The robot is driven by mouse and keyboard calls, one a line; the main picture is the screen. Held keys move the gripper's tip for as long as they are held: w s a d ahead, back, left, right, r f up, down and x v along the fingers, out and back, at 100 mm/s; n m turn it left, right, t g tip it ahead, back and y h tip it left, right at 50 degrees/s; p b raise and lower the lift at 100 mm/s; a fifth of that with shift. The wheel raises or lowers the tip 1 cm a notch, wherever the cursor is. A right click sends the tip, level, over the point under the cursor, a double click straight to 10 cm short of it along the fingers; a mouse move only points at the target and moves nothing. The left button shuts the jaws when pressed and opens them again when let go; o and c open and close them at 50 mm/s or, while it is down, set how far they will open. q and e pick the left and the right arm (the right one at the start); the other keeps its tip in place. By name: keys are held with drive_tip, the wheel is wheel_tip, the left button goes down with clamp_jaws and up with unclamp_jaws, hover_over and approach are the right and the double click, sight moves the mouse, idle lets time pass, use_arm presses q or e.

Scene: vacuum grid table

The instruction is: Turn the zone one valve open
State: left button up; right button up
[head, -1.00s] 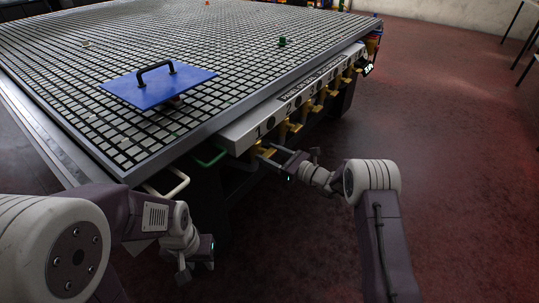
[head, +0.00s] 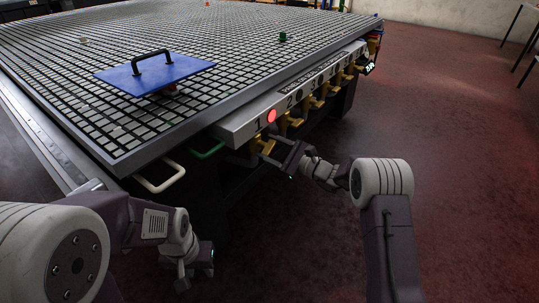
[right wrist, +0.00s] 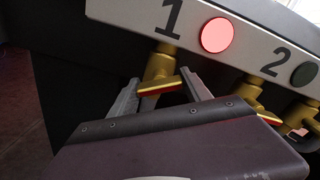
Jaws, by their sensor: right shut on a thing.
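The zone one valve is a brass-yellow valve (head: 262,144) under the numeral 1 on the table's side panel. In the right wrist view its body (right wrist: 160,64) and crosswise handle with a red edge (right wrist: 158,88) show between my fingers. My right gripper (head: 277,151) is shut on this handle, with a finger at each end. The round lamp (head: 272,116) beside the 1 glows red; it also shows in the right wrist view (right wrist: 217,36). My left gripper (head: 196,276) hangs low at the left, away from the valves; its finger opening is unclear.
More brass valves (head: 291,122) follow along the panel (head: 236,128), close to my right gripper; the lamp (right wrist: 304,74) by the 2 is dark. White (head: 162,178) and green (head: 208,152) handles jut out at the left. A blue plate (head: 154,76) lies on the grid table.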

drive_tip(key=n+b, duration=0.3)
drive_tip(key=b, duration=0.2)
drive_tip(key=n+b, duration=0.3)
drive_tip(key=b, duration=0.2)
drive_tip(key=n+b, duration=0.4)
drive_tip(key=b, duration=0.1)
drive_tip(key=shift+f, duration=0.4)
drive_tip(key=shift+r+n+b, duration=0.3)
drive_tip(key=shift+n+b, duration=0.7)
drive_tip(key=shift+b, duration=0.4)
drive_tip(key=o, duration=1.4)
drive_tip(key=shift+c, duration=0.2)
